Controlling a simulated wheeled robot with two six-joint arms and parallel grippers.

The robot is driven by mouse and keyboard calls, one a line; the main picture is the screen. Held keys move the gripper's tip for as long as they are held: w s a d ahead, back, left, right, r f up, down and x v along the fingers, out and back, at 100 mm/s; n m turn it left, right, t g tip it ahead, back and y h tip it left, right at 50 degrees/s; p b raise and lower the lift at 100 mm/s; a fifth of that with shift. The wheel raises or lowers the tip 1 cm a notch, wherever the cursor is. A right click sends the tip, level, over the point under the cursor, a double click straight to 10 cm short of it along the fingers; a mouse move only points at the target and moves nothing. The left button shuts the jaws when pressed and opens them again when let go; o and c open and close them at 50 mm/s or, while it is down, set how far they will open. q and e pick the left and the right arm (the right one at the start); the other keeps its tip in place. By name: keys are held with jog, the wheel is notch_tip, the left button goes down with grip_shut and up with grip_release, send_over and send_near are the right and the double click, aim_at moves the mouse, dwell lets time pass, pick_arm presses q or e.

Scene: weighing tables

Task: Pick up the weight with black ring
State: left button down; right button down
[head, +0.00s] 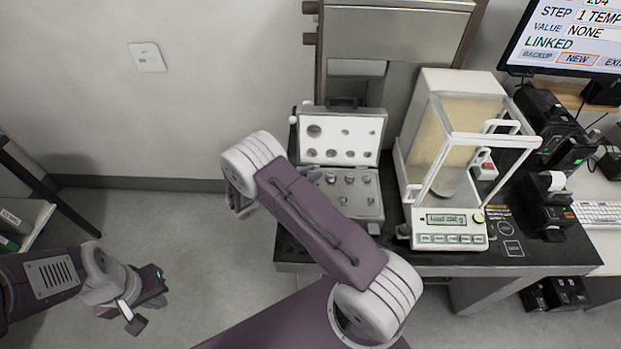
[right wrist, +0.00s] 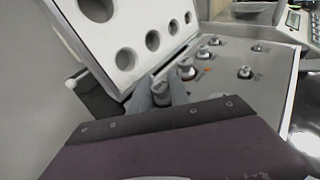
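The open weight case (head: 372,207) stands on the dark table, with several metal weights in its lower half. In the right wrist view, the two grey fingers of my right gripper (right wrist: 160,88) reach down into the case (right wrist: 278,95), one on each side of a small metal weight (right wrist: 160,93). Whether they press on it is not clear. Another weight (right wrist: 187,69) stands just beyond the fingers. No black ring can be made out on any weight. In the head view my right gripper is hidden behind my arm. My left gripper (head: 146,306) is empty and appears open, low at the left.
The raised foam lid (right wrist: 125,35) stands close beside the right fingers. A balance (head: 448,225) with a glass enclosure stands right of the case. A printer (head: 548,205), a keyboard (head: 598,214) and a monitor (head: 575,40) are further right.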

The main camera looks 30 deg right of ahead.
aim_at(313, 172)
jog(key=r, duration=0.4)
jog(key=shift+s+d+r, duration=0.1)
jog(key=shift+d+r, duration=0.2)
jog(key=shift+d, duration=0.1)
jog(key=s+d+r+b, duration=0.1)
jog(key=s+d+r, duration=0.3)
jog(key=d, duration=0.6)
notch_tip(313, 172, up, 2)
jog(key=shift+s+r, duration=0.2)
jog(key=shift+s, duration=0.05)
jog(key=shift+a, duration=0.1)
